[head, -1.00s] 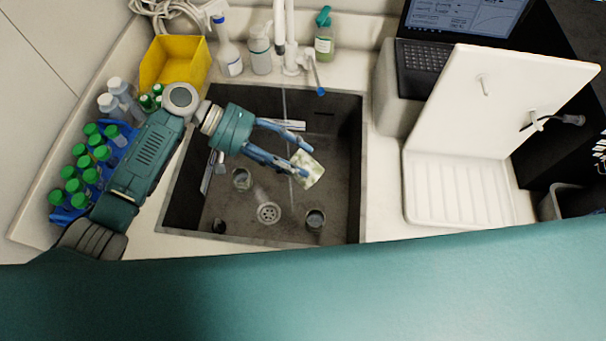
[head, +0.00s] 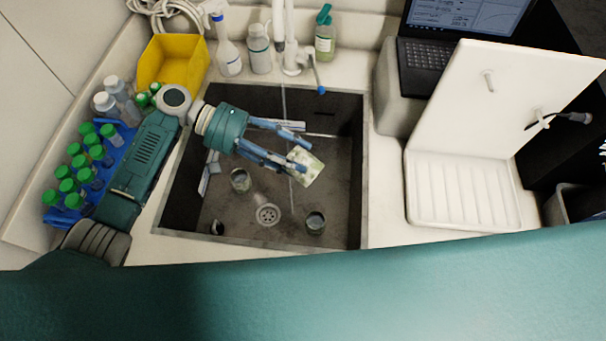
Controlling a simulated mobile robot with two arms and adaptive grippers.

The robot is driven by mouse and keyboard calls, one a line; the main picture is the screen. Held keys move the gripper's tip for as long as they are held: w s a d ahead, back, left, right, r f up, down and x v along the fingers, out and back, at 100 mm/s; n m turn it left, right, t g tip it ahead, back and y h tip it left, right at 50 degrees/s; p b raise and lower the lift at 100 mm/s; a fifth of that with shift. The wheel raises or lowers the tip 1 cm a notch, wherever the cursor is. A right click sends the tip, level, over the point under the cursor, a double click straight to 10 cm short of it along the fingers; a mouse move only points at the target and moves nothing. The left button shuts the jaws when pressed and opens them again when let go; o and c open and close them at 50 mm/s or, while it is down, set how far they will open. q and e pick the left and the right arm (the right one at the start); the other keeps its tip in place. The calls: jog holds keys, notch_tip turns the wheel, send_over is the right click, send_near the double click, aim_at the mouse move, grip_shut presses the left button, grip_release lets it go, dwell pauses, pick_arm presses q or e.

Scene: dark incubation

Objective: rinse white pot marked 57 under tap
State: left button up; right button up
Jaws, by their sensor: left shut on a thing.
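A whitish pot with greenish stains (head: 307,170) is in my left gripper (head: 300,152), over the sink (head: 335,205). Its marking cannot be read from here. The gripper's blue fingers are shut on it, and the pot is tilted. The white tap (head: 291,50) stands at the sink's back edge. A thin stream of water (head: 285,103) falls from it close to the fingers and the pot. I cannot tell whether the water meets the pot's opening. My right gripper is not in view.
Small pots stand in the sink at left (head: 240,180) and right (head: 315,222) of the drain (head: 267,215). A yellow bin (head: 172,62) and a blue rack (head: 120,150) of green-capped tubes flank my left arm. A white drying rack (head: 460,190) and laptop (head: 425,55) are at right.

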pick_arm(q)
jog(key=shift+w+f+b, duration=0.1)
jog(key=shift+b, duration=0.6)
jog(key=shift+a+g+h+b, duration=0.1)
jog(key=shift+g+h+b, duration=0.2)
jog(key=shift+h+b, duration=0.2)
jog(key=shift+w, duration=0.1)
jog(key=shift+r, duration=0.25)
jog(key=shift+n, duration=0.3)
jog(key=shift+w+a+f+g+h+b, duration=0.15)
jog(key=shift+g+h+b, duration=0.35)
jog(key=shift+b, duration=0.5)
